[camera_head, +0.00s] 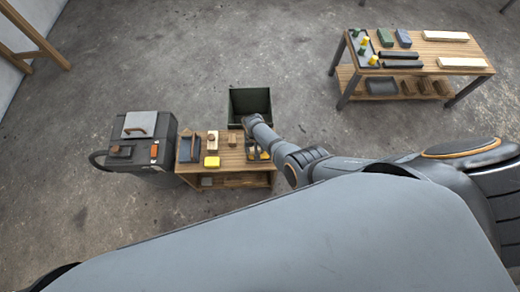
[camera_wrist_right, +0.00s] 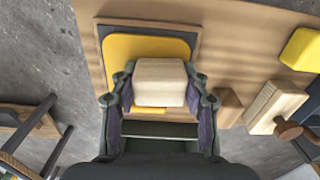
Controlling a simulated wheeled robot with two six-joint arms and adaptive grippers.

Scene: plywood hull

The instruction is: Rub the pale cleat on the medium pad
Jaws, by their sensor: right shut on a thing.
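My right gripper (camera_wrist_right: 160,85) is shut on the pale cleat (camera_wrist_right: 162,80), a light wooden block, in the right wrist view. The cleat is over a yellow pad (camera_wrist_right: 117,50) with a dark border, covering its lower middle. I cannot tell whether cleat and pad touch. No marking shows whether this is the medium pad. In the head view my right arm reaches to the right end of the low wooden bench (camera_head: 223,168), where the dark-bordered pad (camera_head: 250,154) is partly hidden. My left gripper is not in view.
Left along the bench are a brown block (camera_wrist_right: 229,106), a pale block with a brown knob (camera_head: 211,140), a yellow block (camera_head: 211,162) and a dark tray (camera_head: 188,149). A grey machine (camera_head: 139,140) stands left, a dark green bin (camera_head: 250,104) behind, a laden table (camera_head: 420,52) far right.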

